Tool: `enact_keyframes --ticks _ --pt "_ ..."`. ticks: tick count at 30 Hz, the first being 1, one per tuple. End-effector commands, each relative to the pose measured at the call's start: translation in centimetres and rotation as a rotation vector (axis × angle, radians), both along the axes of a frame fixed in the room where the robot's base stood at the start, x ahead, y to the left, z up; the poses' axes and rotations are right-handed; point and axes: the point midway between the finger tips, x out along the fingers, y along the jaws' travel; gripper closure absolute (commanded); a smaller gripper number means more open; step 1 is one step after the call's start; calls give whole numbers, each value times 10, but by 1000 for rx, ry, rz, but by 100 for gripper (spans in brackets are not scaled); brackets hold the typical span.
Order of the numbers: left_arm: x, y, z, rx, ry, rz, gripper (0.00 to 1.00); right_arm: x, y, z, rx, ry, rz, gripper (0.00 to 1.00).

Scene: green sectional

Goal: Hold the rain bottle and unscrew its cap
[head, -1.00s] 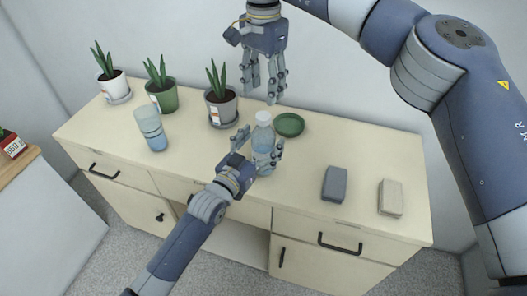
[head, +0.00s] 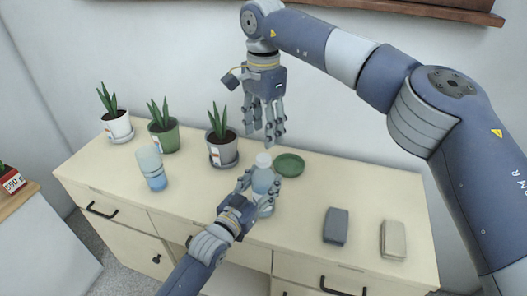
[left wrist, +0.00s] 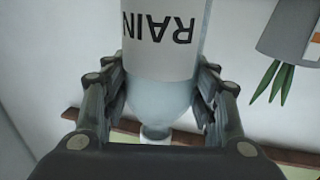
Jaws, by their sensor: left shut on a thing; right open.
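The rain bottle (head: 260,182) is clear with bluish liquid and a whitish cap (head: 263,158). It stands upright on the cream cabinet top. My left gripper (head: 258,186) is shut on its body from the front. In the left wrist view the bottle (left wrist: 163,45) appears upside down between the two fingers, its label reading RAIN and its cap (left wrist: 155,132) at the bottom. My right gripper (head: 265,137) is open and empty, fingers pointing down, just above the cap in the head view. I cannot tell the exact gap to the cap.
A green dish (head: 289,165) lies right behind the bottle. A grey potted plant (head: 222,150) and a glass (head: 151,168) stand to the left, with more pots beyond. A dark block (head: 336,226) and a beige block (head: 393,239) lie on the right.

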Motion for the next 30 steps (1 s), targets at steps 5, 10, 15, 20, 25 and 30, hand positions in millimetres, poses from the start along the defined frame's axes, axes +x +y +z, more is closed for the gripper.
enact_keyframes --ticks 5,10,15,20,25,30 --pt "0 0 0 1 -1 0 100 0 0 0 0 0 -261 52" --pt "0 0 0 1 -1 0 100 0 0 0 0 1 -537 52" --pt "0 0 0 1 -1 0 100 0 0 0 -1 1 -814 52" --pt "0 0 0 1 -1 0 100 0 0 0 0 1 -1074 52" --pt "0 0 0 1 -1 0 100 0 0 0 0 1 -1350 52" --pt "0 0 0 1 -1 0 100 0 1 0 0 1 -1627 52"
